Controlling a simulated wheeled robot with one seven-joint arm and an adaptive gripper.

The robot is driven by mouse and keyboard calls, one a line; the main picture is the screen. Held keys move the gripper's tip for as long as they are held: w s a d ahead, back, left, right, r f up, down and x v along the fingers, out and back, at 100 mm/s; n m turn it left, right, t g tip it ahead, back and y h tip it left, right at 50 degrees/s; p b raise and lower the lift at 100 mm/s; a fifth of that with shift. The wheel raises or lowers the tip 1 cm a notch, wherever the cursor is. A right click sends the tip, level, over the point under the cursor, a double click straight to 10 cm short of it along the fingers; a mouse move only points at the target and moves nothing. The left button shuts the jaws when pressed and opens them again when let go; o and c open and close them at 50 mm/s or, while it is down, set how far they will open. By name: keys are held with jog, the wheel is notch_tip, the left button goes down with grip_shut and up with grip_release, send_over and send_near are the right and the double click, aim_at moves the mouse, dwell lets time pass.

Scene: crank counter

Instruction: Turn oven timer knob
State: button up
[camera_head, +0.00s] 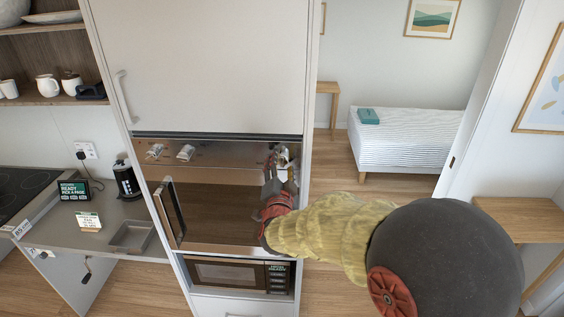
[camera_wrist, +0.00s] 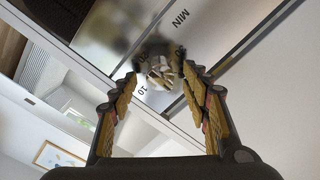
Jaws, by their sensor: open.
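The oven (camera_head: 222,208) is built into a tall cabinet, with a steel control panel along its top. The timer knob (camera_wrist: 158,66) shows in the wrist view, with "MIN" and number marks on the panel around it. My gripper (camera_wrist: 160,78) is open, its two fingers on either side of the knob in that view; I cannot tell whether they touch it. In the head view my gripper (camera_head: 282,168) is at the right end of the panel and mostly hides the timer knob. Two other knobs, a left one (camera_head: 155,151) and a middle one (camera_head: 186,152), sit farther left.
A microwave (camera_head: 228,275) is below. A bed (camera_head: 405,140) is at the back right. Open floor lies right of the cabinet.

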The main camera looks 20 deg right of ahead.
jog(key=shift+w+d, duration=0.2)
jog(key=shift+w, duration=0.5)
jog(key=shift+c, duration=1.4)
jog(key=c, duration=0.8)
jog(key=shift+c, duration=0.4)
jog(key=shift+f+n, duration=0.1)
jog(key=shift+n, duration=0.2)
jog(key=n+b, duration=0.1)
jog(key=n, duration=0.1)
jog(key=shift+n, duration=2.5)
